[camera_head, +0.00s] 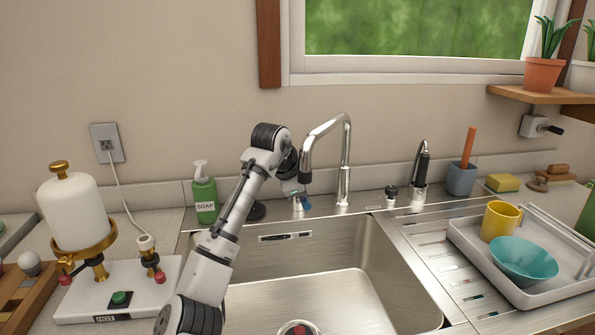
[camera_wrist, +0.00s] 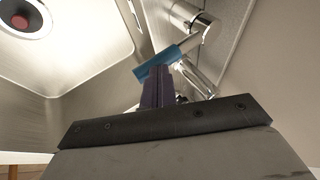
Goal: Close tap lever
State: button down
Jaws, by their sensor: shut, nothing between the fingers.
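The chrome tap (camera_head: 344,165) stands behind the sink, its tall spout curving left. A small chrome valve body with a blue lever (camera_head: 304,203) is low at its left. In the head view my wrist hides most of the gripper, and the spout crosses in front of that area.
The steel sink basin (camera_head: 310,295) lies in front, with a red drain plug (camera_head: 297,328). A green soap bottle (camera_head: 205,197) stands left of my arm. A dark-handled sprayer (camera_head: 421,170) stands right of the tap. A dish rack (camera_head: 470,243) with a teal bowl (camera_head: 524,260) is at right.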

jog(key=shift+s+f, duration=0.15)
jog(key=shift+f, duration=0.15)
dwell(0.5)
